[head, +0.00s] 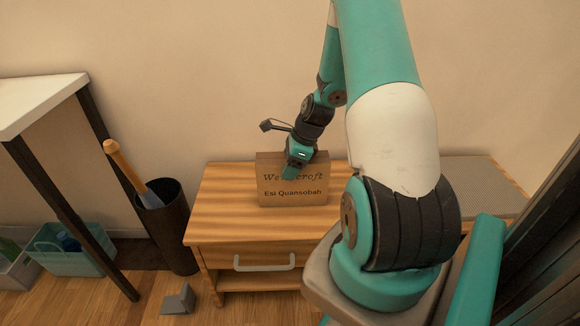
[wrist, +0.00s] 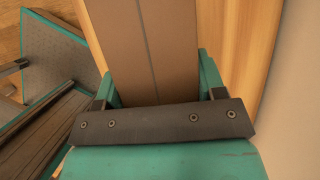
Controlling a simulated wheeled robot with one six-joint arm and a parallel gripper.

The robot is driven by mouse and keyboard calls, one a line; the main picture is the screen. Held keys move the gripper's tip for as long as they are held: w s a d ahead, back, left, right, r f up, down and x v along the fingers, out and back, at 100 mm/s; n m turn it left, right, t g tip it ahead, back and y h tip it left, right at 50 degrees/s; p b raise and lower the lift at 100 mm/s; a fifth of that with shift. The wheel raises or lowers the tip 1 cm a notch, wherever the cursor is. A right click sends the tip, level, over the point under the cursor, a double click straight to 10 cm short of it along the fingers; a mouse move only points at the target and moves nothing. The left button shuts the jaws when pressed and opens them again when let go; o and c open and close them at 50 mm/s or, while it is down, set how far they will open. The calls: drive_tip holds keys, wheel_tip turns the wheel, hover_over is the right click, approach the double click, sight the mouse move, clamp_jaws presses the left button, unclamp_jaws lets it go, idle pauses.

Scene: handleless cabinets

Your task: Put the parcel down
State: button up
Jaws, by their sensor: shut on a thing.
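The parcel (head: 292,195) is a brown box with the printed name "Esi Quansobah" on its front and another line of text partly covered by my gripper. It is upright over the wooden cabinet top (head: 225,205), and its lower edge looks at or very near that surface; I cannot tell if it touches. My gripper (head: 295,168) is shut on the parcel's upper part from above. In the wrist view the parcel (wrist: 152,50) lies between the two teal fingers (wrist: 160,85), with a dark seam line along it.
The cabinet has a drawer with a grey bar handle (head: 264,263). A dark bin (head: 168,225) holding a wooden-handled thing stands left of it. Bare cabinet top lies left of the parcel.

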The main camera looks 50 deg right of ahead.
drive_tip(key=o, duration=1.6)
drive_tip(key=shift+o, duration=0.2)
drive_tip(key=p+v, duration=0.4)
drive_tip(key=v, duration=0.8)
drive_tip(key=shift+r, duration=0.1)
drive_tip(key=w+a+r+n, duration=0.1)
drive_tip(key=a+r+n, duration=0.2)
drive_tip(key=a+n, duration=0.3)
drive_tip(key=w+a+r+n+g+y, duration=0.1)
drive_tip(key=a+r+n, duration=0.3)
drive_tip(key=a, duration=0.4)
drive_tip(key=w+a+r+n, duration=0.1)
drive_tip(key=a+r+n, duration=0.2)
drive_tip(key=a+n, duration=0.4)
drive_tip(key=s+a+r+n+g, duration=0.1)
drive_tip(key=s+a+r+n, duration=0.2)
drive_tip(key=s+a+n, duration=0.4)
drive_tip(key=s+a+r+n+g, duration=0.1)
drive_tip(key=s+a+r+n, duration=0.3)
drive_tip(key=s+a+n, duration=0.4)
drive_tip(key=a+n, duration=0.3)
drive_tip(key=shift+s, duration=0.15)
